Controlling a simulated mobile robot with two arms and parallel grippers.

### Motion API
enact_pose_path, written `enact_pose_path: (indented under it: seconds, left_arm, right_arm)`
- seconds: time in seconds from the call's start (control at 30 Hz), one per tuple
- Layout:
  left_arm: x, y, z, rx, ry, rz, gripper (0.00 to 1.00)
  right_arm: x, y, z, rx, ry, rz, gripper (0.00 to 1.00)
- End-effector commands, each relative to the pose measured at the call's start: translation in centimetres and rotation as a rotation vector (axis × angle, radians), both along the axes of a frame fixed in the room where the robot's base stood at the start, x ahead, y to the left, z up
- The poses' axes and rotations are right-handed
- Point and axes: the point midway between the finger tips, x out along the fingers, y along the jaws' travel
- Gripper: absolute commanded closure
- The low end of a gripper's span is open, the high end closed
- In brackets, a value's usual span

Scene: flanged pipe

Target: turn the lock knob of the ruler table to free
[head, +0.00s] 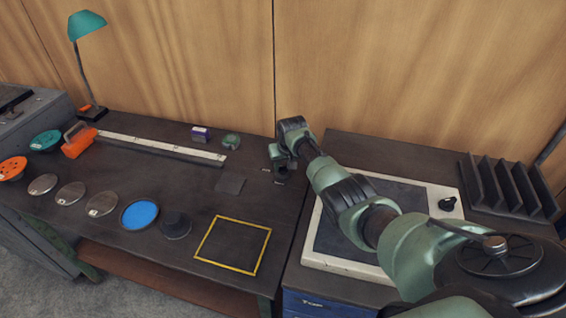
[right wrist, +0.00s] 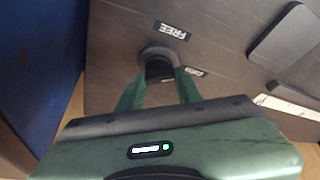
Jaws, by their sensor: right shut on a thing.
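The lock knob (right wrist: 157,54) is a dark round knob on the dark ruler table (right wrist: 115,40). In the right wrist view my right gripper (right wrist: 159,76) has its two green fingers on either side of the knob and is shut on it. A FREE label (right wrist: 173,31) lies beyond the knob, and a second small label (right wrist: 195,72), too blurred to read, lies to its right. Which way the knob points cannot be told. In the head view my right gripper (head: 281,172) reaches down at the table's right edge and hides the knob. My left gripper is not in view.
A long pale ruler (head: 160,146) lies along the back of the table. Several discs, a blue disc (head: 140,214) and a lamp (head: 87,40) stand further left.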

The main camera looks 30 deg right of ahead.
Motion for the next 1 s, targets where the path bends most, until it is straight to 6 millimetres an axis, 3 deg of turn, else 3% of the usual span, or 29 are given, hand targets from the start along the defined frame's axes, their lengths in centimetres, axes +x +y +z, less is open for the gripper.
enact_pose_path:
  seconds: [0.37,1.0]
  left_arm:
    - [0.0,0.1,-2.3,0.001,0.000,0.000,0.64]
    - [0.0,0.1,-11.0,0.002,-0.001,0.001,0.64]
  right_arm:
    - [-0.1,-0.3,-0.5,0.002,0.001,0.357,1.00]
    - [0.1,-0.6,-0.7,0.001,0.000,0.893,1.00]
